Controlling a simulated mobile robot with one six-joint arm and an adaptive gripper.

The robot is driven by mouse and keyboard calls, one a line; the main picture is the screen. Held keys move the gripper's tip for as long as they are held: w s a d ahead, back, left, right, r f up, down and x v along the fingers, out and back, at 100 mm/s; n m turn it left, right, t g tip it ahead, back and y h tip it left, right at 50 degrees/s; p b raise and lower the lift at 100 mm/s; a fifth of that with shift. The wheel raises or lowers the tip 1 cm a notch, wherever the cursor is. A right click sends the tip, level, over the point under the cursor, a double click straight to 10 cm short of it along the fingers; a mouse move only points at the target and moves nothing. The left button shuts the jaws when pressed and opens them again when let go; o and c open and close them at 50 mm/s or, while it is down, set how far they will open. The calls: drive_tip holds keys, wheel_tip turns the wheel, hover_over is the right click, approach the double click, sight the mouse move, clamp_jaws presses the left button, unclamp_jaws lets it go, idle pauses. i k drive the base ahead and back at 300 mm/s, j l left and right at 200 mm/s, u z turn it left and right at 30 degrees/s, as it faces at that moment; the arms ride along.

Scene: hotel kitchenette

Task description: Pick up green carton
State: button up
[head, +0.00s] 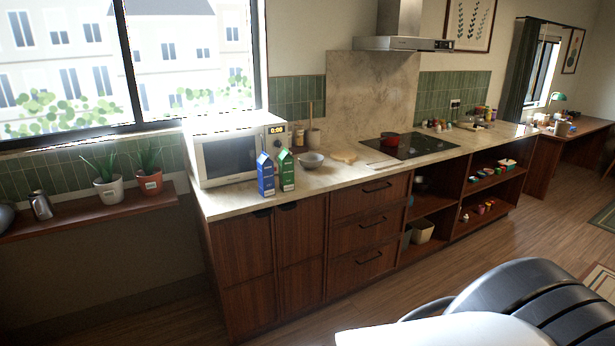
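The green carton (286,171) stands upright on the light stone counter (235,199), close to its front edge. It has a gabled top. A blue carton (265,176) of much the same shape stands upright just to its left. The two are very close together; I cannot tell whether they touch. My gripper is not in view. Smooth black and white parts fill the lower right, and no fingers show on them.
A white microwave (228,155) stands left of the cartons. A red pot (390,139) is on the black cooktop (420,145). The wooden floor (350,308) before the cabinets is clear.

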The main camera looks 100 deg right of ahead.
sight(286, 163)
drive_tip(key=l+z, duration=0.1)
drive_tip(key=z, duration=2.2)
drive_tip(key=i+l+z, duration=0.35)
drive_tip(key=i+l, duration=0.15)
drive_tip(key=l, duration=0.2)
drive_tip(key=i+l+z, duration=0.3)
drive_tip(key=i+l, duration=0.25)
